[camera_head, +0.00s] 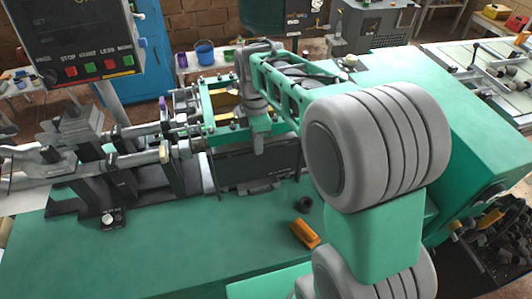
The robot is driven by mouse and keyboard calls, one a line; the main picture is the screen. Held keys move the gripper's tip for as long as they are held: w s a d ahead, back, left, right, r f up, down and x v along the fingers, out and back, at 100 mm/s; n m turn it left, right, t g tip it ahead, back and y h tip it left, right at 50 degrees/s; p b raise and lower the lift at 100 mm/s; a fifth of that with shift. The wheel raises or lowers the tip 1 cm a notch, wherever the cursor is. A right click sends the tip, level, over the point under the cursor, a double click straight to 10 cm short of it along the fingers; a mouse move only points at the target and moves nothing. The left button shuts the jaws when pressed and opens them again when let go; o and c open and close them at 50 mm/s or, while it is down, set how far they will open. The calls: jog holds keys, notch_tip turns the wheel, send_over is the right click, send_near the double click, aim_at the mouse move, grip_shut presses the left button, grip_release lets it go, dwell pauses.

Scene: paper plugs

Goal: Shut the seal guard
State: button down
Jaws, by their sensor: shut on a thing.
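My arm reaches in from the lower right, over the green bench. My gripper (259,149) points down at the end of the arm, at the front of the machine's green frame (208,118). It is shut on the upper edge of a dark, upright panel (232,170), which looks like the seal guard. The panel stands along the front of the machine, above the bench top. The fingers are small and dark here, and the exact grip is hard to see. My arm hides the panel's surroundings on the right.
An orange block (305,234) and a small dark ring (305,204) lie on the green bench top (190,245) in front of the panel. Grey clamps and rods (110,165) fill the left side. A control screen (85,40) stands at the upper left. The front left of the bench is clear.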

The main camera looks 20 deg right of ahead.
jog(key=shift+r+p, duration=1.05)
jog(key=shift+r, duration=0.6)
jog(key=shift+w+r, duration=0.1)
jog(key=shift+r, duration=0.2)
jog(key=c, duration=1.6)
grip_release()
jog(key=shift+c, duration=0.2)
notch_tip(320, 180, up, 7)
jog(key=p, duration=0.5)
jog(key=shift+f, duration=0.2)
